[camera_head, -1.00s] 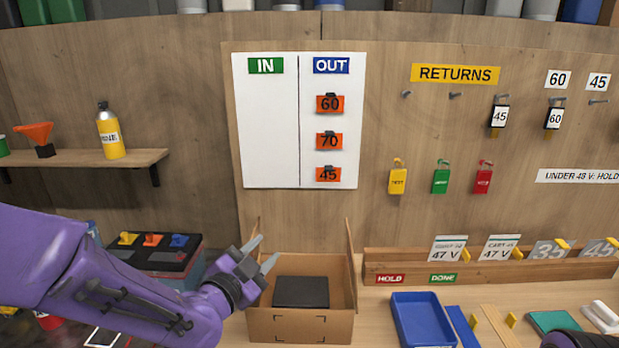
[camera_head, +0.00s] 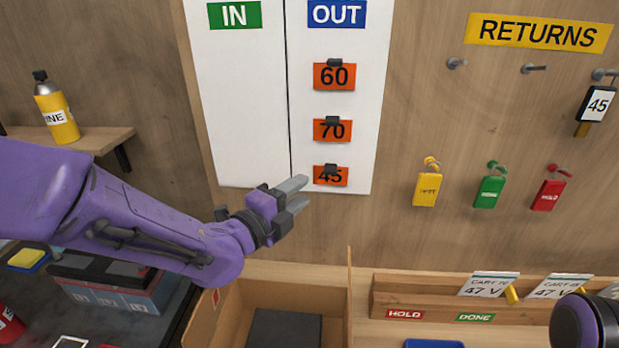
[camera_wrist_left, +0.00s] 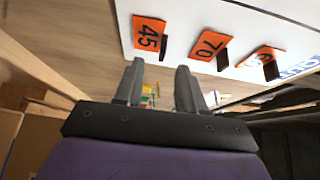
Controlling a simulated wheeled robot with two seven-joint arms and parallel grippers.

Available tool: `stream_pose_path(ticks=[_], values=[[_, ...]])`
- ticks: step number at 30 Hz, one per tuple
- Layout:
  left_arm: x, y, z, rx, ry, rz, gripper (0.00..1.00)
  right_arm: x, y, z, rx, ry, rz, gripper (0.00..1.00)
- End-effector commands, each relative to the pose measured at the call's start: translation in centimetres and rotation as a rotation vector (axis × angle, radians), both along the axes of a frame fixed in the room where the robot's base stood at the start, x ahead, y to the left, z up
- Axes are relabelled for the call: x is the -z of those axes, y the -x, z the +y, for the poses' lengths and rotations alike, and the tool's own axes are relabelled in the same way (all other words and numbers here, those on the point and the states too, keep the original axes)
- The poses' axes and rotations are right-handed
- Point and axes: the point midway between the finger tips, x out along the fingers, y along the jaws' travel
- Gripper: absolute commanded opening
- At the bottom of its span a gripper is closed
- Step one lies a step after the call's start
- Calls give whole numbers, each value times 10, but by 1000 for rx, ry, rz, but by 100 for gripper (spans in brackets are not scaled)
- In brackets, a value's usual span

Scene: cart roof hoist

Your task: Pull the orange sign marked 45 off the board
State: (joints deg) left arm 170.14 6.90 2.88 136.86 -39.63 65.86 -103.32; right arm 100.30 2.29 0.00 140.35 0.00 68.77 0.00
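The orange sign marked 45 (camera_head: 331,177) hangs lowest in the OUT column of the white board (camera_head: 240,130), with a dark clip or tab at its top. It also shows in the left wrist view (camera_wrist_left: 148,33), beyond the fingers. My left gripper (camera_head: 298,192) is just left of and slightly below the sign, apart from it. In the left wrist view its two fingers (camera_wrist_left: 158,88) are spread with nothing between them. A dark and purple part of my right arm (camera_head: 585,322) shows at the lower right; its fingers are out of view.
Orange signs 70 (camera_head: 332,130) and 60 (camera_head: 334,76) hang above the 45. An open cardboard box (camera_head: 230,305) with a dark item inside stands below the board. Yellow (camera_head: 427,189), green (camera_head: 489,191) and red (camera_head: 548,195) tags hang to the right.

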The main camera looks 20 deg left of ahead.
Motion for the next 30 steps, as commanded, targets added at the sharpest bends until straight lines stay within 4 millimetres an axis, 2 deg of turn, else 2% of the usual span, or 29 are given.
stream_pose_path(ticks=[4, 8, 9, 15, 19, 26, 30], values=[[8, -18, -9, 4, -2, -8, 39, 30, 1, 0, 0, 0, 2, 43], [4, -50, -20, 4, 0, 0, 39, 27, 2, 0, 0, 0, 2, 43], [-1, -59, -23, 4, 2, 4, 39, 16, 1, 0, 0, 0, 2, 43], [1, -90, -32, 1, 3, 4, 39, 3, 0, 0, 0, -1, 1, 43], [2, -97, -34, -1, 3, 3, 39, 2, 0, 0, 0, -1, 1, 43], [3, -98, -34, -1, 2, 3, 39, 3, 1, 0, 0, 0, 1, 43], [3, -98, -34, -1, 2, 3, 0, 3, 1, 0, 0, 0, 1, 43]])
